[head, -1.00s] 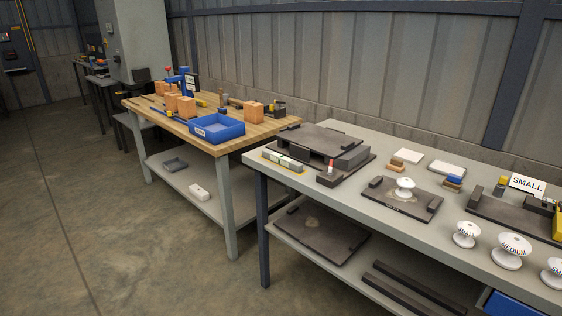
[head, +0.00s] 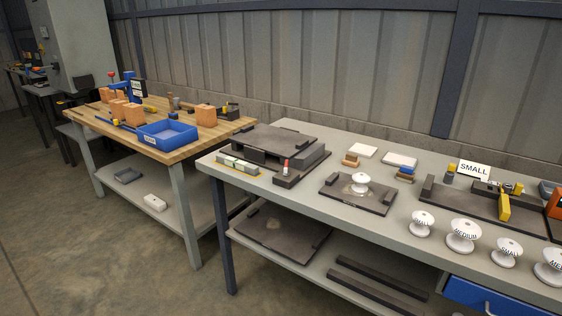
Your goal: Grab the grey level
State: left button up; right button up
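A small bar-shaped item (head: 238,165), pale grey-green with dark divisions and a yellow edge, lies at the left front corner of the grey table (head: 400,237). It looks like a level, but it is too small to be sure. It lies just in front of a dark stacked fixture (head: 275,143). Neither of my grippers shows in the head view.
White insulators (head: 463,237) marked with sizes stand along the front edge at right. A dark plate (head: 340,200) carries another insulator (head: 359,183). A SMALL sign (head: 474,170) stands behind. A wooden bench (head: 178,155) with a blue tray (head: 166,135) is at left.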

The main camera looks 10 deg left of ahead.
aim_at(235, 163)
jog(key=i+j+z, duration=0.15)
jog(key=j+z, duration=0.15)
jog(key=i+j+z, duration=0.15)
jog(key=j+z, duration=0.2)
jog(key=i+j+z, duration=0.15)
jog(key=j, duration=0.2)
jog(key=j+z, duration=0.2)
jog(key=j, duration=0.15)
jog(key=i+j+z, duration=0.15)
jog(key=j, duration=0.65)
jog(key=j+z, duration=0.1)
jog(key=j, duration=2.6)
jog(key=i+l, duration=0.1)
